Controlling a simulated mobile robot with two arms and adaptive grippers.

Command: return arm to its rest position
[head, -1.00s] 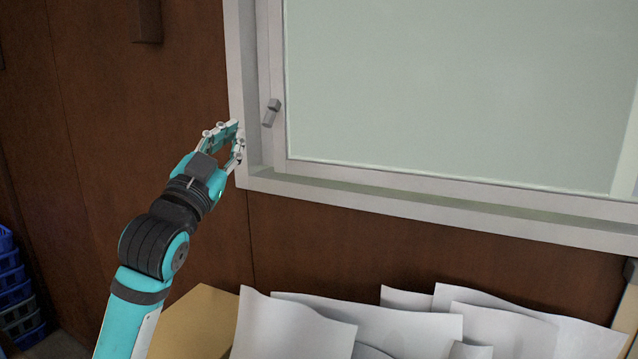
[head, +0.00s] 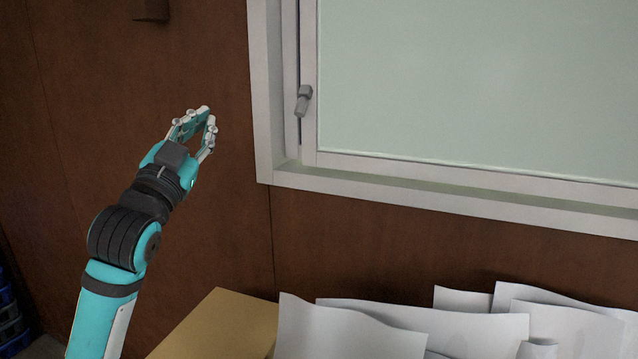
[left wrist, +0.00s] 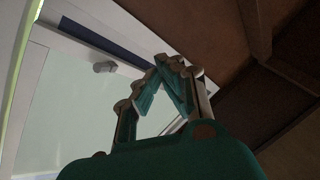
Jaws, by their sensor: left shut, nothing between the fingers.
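My left gripper (head: 207,117) is raised in front of the brown wall, left of the window frame, in the head view. In the left wrist view its fingers (left wrist: 172,66) come together at the tips, with nothing between them. The gripper is empty and apart from the window in the head view. My right gripper is not in view.
A window (head: 470,90) with a pale frame and a grey handle (head: 303,101) is on the right. Crumpled white sheets (head: 345,335) and a yellowish box (head: 225,325) lie below. Blue crates (head: 10,318) stand at the lower left.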

